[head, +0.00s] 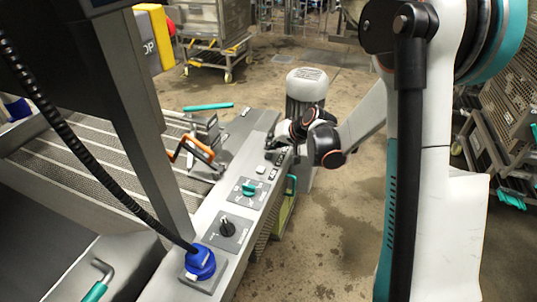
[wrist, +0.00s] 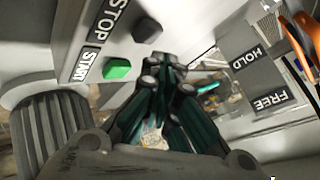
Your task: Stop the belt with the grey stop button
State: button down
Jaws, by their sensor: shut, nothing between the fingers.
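In the wrist view the grey stop button (wrist: 147,30) sits on a light panel beside the STOP label (wrist: 118,14). The green start button (wrist: 117,68) is beside the START label (wrist: 86,64). My gripper (wrist: 162,62) is shut and empty, its tips just below and right of the grey button in the picture. I cannot tell whether they touch the panel. In the head view my gripper (head: 277,152) is at the far part of the control rail, partly hidden by its own wrist. The slatted belt (head: 75,165) lies left of the rail.
Nearer on the rail are a teal knob (head: 249,188), a black knob (head: 227,227) and a blue fitting (head: 200,262) with a black cable. HOLD (wrist: 258,53) and FREE (wrist: 270,101) labels show in the wrist view. An orange handle (head: 197,147) stands by the belt. Open floor (head: 345,225) lies right of the rail.

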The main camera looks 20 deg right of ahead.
aim_at(271, 154)
jog(key=shift+r+p, duration=1.35)
jog(key=shift+r, duration=0.95)
jog(key=shift+r, duration=0.1)
jog(key=s+a+r+n+h, duration=0.1)
jog(key=s+r, duration=0.4)
jog(key=s, duration=0.3)
jog(key=s+r+g+h, duration=0.1)
jog(key=s+r, duration=0.4)
jog(key=s, duration=0.3)
jog(key=s+a+r+n+h, duration=0.1)
jog(key=s+r, duration=0.3)
jog(key=s, duration=0.4)
jog(key=s+d+n+h, duration=0.1)
jog(key=s, duration=0.9)
jog(key=shift+f+h, duration=0.25)
jog(key=shift+h, duration=0.05)
